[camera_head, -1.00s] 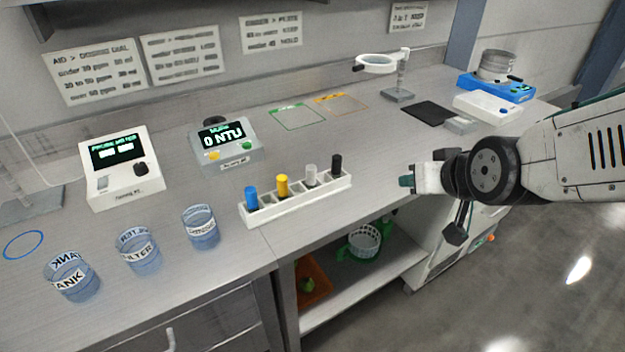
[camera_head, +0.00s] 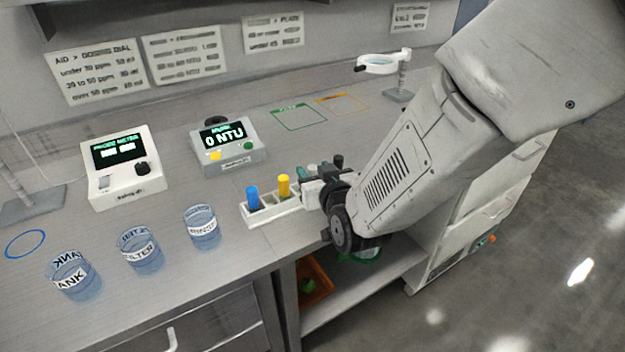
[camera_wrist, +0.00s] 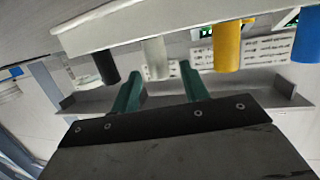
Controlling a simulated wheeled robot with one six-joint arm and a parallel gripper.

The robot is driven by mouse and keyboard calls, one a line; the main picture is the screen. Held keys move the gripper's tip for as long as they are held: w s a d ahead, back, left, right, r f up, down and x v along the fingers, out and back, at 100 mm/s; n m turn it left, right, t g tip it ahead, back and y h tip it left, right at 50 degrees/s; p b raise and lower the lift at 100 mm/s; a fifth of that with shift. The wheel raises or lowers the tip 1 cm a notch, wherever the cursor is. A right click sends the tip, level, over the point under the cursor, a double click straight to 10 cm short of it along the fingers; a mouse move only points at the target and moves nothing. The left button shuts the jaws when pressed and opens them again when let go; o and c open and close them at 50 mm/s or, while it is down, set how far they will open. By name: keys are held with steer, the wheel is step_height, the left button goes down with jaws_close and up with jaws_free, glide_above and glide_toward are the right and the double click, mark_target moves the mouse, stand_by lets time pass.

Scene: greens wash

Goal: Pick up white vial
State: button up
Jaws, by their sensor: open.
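The white vial (camera_wrist: 155,58) shows in the wrist view, standing in the white rack (camera_wrist: 130,28) between the black vial (camera_wrist: 105,66) and the yellow vial (camera_wrist: 228,46). My gripper (camera_wrist: 160,80) is open there, its two green fingers apart and pointing toward the white vial, with no contact I can make out. In the head view my gripper (camera_head: 322,178) is at the right part of the rack (camera_head: 262,213) and hides the white vial. The yellow vial (camera_head: 284,186) and blue vial (camera_head: 253,197) stand clear to the left.
A turbidity meter (camera_head: 228,150) reading 0 NTU stands behind the rack. Three labelled beakers, the nearest to the rack being this one (camera_head: 202,228), stand to the left. A magnifier stand (camera_head: 398,80) is at the back right. The bench's front edge runs just before the rack.

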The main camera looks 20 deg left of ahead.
steer(key=shift+x, duration=1.05)
jaws_close()
